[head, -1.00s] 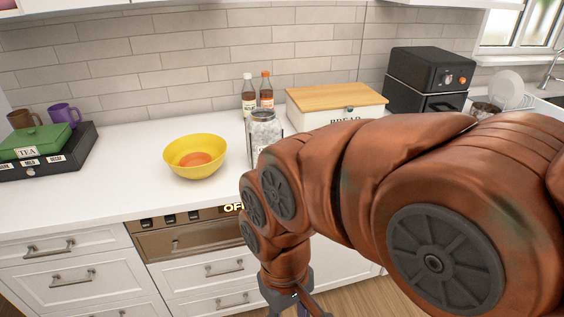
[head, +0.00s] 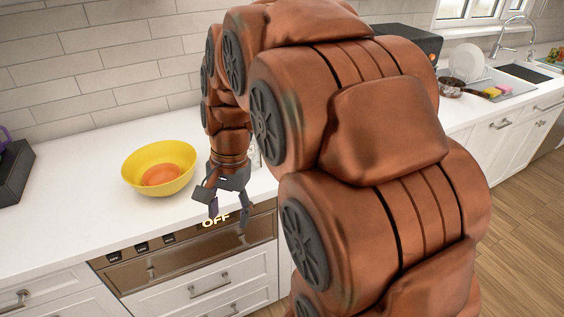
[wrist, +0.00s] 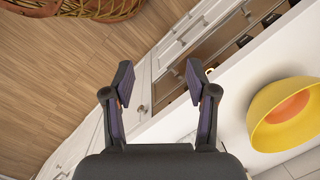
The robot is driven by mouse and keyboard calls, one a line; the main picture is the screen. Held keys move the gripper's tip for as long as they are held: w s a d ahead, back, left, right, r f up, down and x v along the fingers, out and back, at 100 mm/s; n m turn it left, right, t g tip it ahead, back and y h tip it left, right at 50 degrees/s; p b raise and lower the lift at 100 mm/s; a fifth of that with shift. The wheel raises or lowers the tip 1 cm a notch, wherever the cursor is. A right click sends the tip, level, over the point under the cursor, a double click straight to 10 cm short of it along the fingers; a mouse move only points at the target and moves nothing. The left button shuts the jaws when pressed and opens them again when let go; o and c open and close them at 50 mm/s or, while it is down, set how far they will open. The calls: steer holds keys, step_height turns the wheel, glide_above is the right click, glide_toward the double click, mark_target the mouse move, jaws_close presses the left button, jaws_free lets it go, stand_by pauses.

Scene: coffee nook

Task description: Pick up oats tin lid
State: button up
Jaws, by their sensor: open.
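I cannot make out an oats tin or its lid in either current view; my arm hides much of the counter. My gripper (head: 228,217) is open and empty, pointing down near the counter's front edge, in front of the oven panel and to the right of the yellow bowl. In the wrist view my gripper (wrist: 159,80) has its two fingers spread apart, with floor and cabinet fronts beyond them. A sliver of a clear jar (head: 255,156) shows just behind my arm in the head view.
A yellow bowl (head: 135,177) with an orange thing inside stands on the white counter (head: 80,150). A black box (head: 14,178) is at the far left. A black appliance (head: 408,40), a dish rack and the sink are at the right. A wicker basket (wrist: 75,8) is on the floor.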

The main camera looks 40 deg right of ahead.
steer(key=w+d+f+m+t, duration=0.1)
steer(key=w+d+m, duration=0.4)
steer(key=d, duration=0.6)
steer(key=w+d+m+t+b, duration=0.1)
steer(key=w+d+m+t, duration=0.1)
steer(key=d+m, duration=0.65)
steer(key=w+d+f+m+t, duration=0.1)
steer(key=w+d+m, duration=0.35)
steer(key=d, duration=0.75)
steer(key=shift+m, duration=0.3)
steer(key=shift+p+x, duration=1)
steer(key=shift+x, duration=2.45)
steer(key=shift+w+d, duration=0.1)
steer(key=shift+c, duration=0.4)
jaws_close()
